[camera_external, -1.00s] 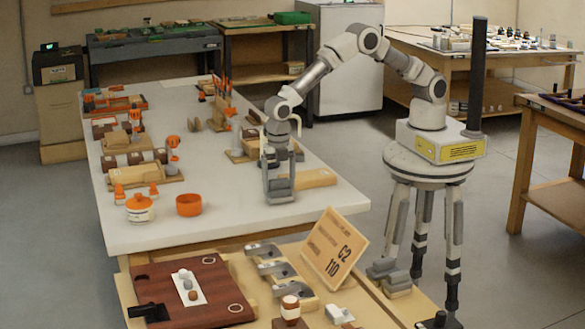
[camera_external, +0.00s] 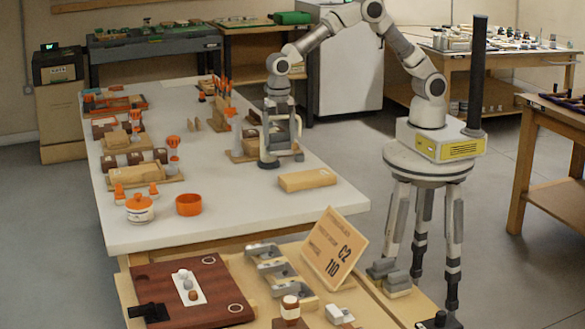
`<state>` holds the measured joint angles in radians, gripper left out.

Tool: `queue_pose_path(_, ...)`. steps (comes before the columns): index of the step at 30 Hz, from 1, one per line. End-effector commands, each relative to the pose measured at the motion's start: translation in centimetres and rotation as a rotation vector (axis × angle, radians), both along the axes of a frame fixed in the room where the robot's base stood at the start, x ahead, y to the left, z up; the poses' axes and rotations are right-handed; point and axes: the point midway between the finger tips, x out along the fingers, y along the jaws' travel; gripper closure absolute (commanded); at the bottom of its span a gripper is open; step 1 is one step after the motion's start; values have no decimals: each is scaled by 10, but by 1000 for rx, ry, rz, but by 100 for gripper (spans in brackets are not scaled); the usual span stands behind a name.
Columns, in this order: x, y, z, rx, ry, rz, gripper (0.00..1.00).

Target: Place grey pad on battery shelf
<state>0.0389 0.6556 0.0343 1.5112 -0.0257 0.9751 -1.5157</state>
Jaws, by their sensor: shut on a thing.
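My gripper (camera_external: 270,163) points down over the middle of the white table, to the left of my arm's base. It is shut on a small grey piece that blends with the fingers, so its outline is hard to make out. I cannot tell for sure that this is the grey pad. It is low, beside a wooden block piece (camera_external: 240,157), and I cannot tell whether it touches the table. Other grey pad-like blocks (camera_external: 397,280) lie at the lower right by my stand. I cannot tell which thing is the battery shelf.
A wooden block (camera_external: 307,180) lies just right of my gripper. An orange ring (camera_external: 189,205) and an orange-lidded jar (camera_external: 140,209) stand at the table's front left. Wooden stands with orange parts line the left side. A sign (camera_external: 335,248) stands in front. The table's front right is clear.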

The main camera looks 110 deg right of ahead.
Motion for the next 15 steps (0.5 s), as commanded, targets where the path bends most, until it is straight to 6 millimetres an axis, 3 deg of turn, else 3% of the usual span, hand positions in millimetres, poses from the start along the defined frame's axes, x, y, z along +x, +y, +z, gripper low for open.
queue_pose_path(4,3,14,-6,1,1,6,72)
queue_pose_path(7,9,43,-17,1,0,13,72)
queue_pose_path(11,16,104,-37,1,0,23,72)
queue_pose_path(15,15,179,-58,0,0,29,72)
